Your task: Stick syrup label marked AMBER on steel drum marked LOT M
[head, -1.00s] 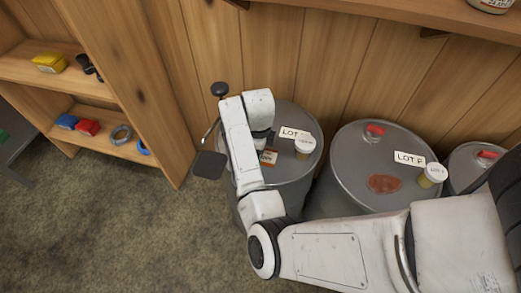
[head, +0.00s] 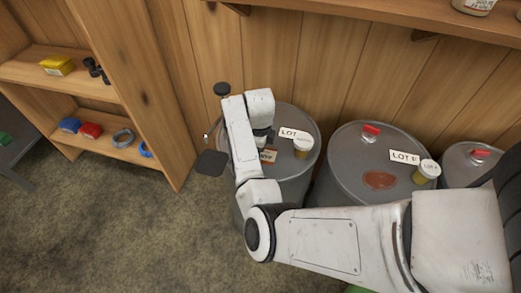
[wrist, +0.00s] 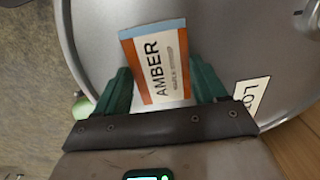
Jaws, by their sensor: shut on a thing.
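The AMBER label (wrist: 160,65), white with blue and orange bands, is held between the green fingers of my gripper (wrist: 162,90). It lies over the grey lid of a steel drum (wrist: 225,40); I cannot tell if it touches the lid. In the head view the label (head: 268,156) shows partly beside my wrist, above the left drum (head: 292,175). That drum's card (head: 293,133) reads LOT; its letter is not legible. A small cup (head: 302,148) stands by the card. My fingertips are hidden in the head view.
A second drum (head: 345,175), with a card (head: 404,157) that looks like LOT F, a red cap and a reddish patch, stands to the right. A third drum (head: 462,160) is beyond it. A wooden shelf unit (head: 165,125) is at left, with a plank wall behind.

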